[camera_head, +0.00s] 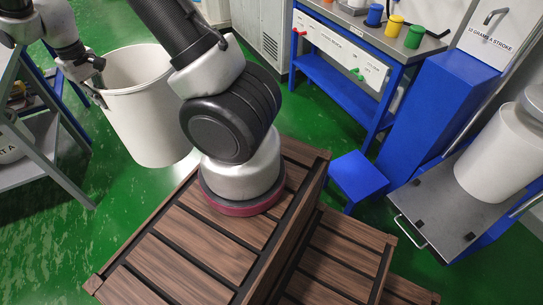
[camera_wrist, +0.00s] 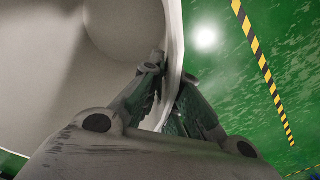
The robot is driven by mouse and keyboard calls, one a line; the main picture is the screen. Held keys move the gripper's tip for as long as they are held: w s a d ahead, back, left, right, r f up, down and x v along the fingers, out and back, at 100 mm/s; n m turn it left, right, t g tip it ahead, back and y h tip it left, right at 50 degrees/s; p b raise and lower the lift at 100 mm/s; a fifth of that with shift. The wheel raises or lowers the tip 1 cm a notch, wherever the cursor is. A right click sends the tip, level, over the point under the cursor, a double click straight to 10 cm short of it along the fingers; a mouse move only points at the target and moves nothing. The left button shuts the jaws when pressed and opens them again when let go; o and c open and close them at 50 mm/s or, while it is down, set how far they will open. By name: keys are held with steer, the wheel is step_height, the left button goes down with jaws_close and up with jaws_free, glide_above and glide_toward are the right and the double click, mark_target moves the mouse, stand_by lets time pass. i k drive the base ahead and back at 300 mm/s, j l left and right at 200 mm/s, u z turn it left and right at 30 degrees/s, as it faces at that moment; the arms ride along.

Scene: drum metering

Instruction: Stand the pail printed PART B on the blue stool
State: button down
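A large white pail (camera_head: 140,115) is at the left in the head view, leaning slightly, its opening facing up. No print shows on its visible side. My gripper (camera_head: 98,92) is at its left rim. In the wrist view, the fingers of my gripper (camera_wrist: 172,72) are closed on the pail wall (camera_wrist: 175,30), one inside and one outside. The pail's inside looks empty. Whether its base touches the floor I cannot tell. The small blue stool (camera_head: 358,175) stands right of centre, its top bare.
A grey rack (camera_head: 45,150) at the far left holds a container whose print ends in "T A" (camera_head: 10,145). A blue bench (camera_head: 350,75) with coloured cups stands behind. A white drum (camera_head: 505,150) is at the right. Brown slatted decking (camera_head: 190,245) fills the front.

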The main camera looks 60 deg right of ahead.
mark_target(356, 174)
steer(key=i+z, duration=0.2)
steer(key=i, duration=0.25)
steer(key=i+j+z, duration=0.2)
steer(key=i, duration=0.25)
steer(key=z, duration=2.75)
steer(key=i+l+z, duration=0.1)
steer(key=i+z, duration=0.2)
steer(key=i+l, duration=0.15)
